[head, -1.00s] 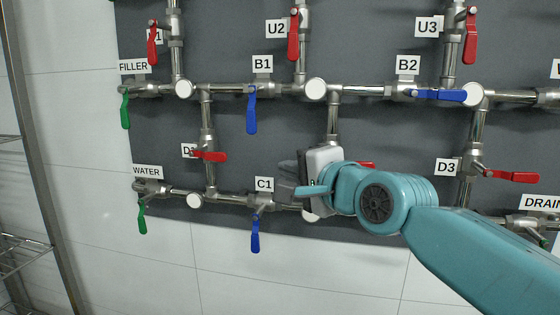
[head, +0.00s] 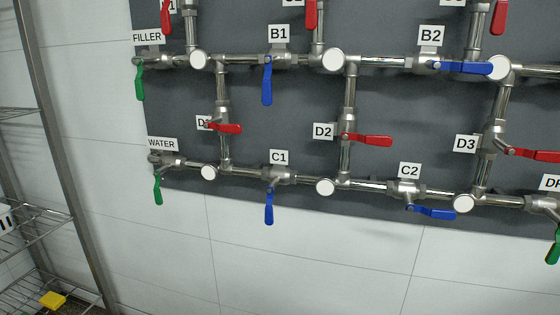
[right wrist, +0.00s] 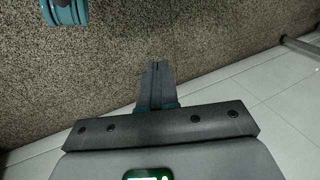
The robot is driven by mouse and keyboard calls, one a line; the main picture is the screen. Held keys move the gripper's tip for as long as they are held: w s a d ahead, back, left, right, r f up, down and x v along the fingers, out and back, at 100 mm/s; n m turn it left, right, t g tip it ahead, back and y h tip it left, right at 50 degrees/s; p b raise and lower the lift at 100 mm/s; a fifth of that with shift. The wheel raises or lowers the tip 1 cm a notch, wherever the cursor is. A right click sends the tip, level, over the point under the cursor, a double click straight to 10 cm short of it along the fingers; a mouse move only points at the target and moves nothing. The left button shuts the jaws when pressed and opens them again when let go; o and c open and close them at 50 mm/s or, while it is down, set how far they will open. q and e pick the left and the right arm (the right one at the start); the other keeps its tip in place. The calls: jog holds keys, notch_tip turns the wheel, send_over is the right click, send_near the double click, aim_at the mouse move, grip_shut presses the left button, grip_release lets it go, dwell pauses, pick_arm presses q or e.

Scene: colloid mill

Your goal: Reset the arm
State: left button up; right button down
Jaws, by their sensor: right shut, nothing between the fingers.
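Neither of my grippers shows in the head view. In the right wrist view my right gripper (right wrist: 159,66) is shut, its two dark fingers together with nothing between them. It points at a brown speckled surface (right wrist: 220,40) with pale tiles beside it. It is away from the pipes and valves. My left gripper is in no current view.
A dark panel (head: 170,100) carries pipes and valves. The D2 handle (head: 370,140) and D1 handle (head: 226,128) are red. The C1 handle (head: 269,206) and C2 handle (head: 435,213) are blue. A wire rack (head: 35,235) stands at left, with a yellow object (head: 52,300) low on it.

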jog(key=s+n+g+p, duration=0.1)
jog(key=s+g, duration=0.1)
jog(key=s, duration=0.6)
notch_tip(320, 180, up, 26)
jog(key=w+p, duration=0.1)
jog(key=p, duration=2.5)
jog(key=shift+f, duration=0.2)
jog(key=shift+w+f, duration=0.1)
